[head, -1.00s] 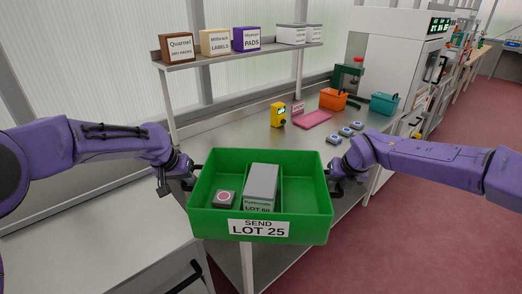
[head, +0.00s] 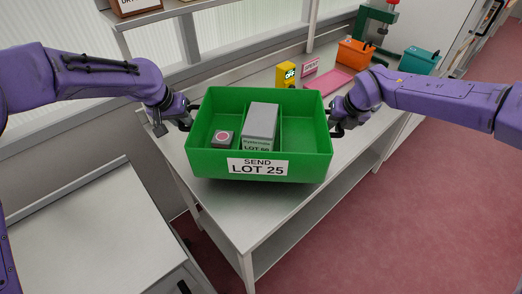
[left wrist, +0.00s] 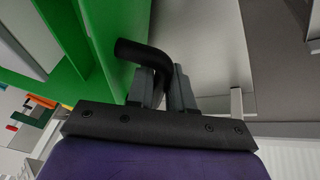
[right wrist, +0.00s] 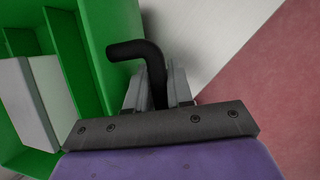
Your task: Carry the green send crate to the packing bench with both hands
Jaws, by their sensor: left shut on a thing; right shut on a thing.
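The green send crate (head: 310,163) is in the middle of the head view, with a label reading SEND LOT 25. It holds a grey box (head: 261,121) marked LOT 60 and a small grey block with a red round mark (head: 223,138). My left gripper (head: 187,116) is shut on the crate's left black handle (left wrist: 145,52). My right gripper (head: 335,117) is shut on the right black handle (right wrist: 136,50). The crate looks about level. It overlaps the near end of a steel bench (head: 250,205) in the picture; I cannot tell whether it touches the bench.
On the bench behind the crate stand a yellow device (head: 286,74), a pink mat (head: 329,82), an orange basket (head: 355,53) and a teal basket (head: 418,61). A second grey worktop (head: 80,235) is at lower left. Red floor (head: 430,200) is open at right.

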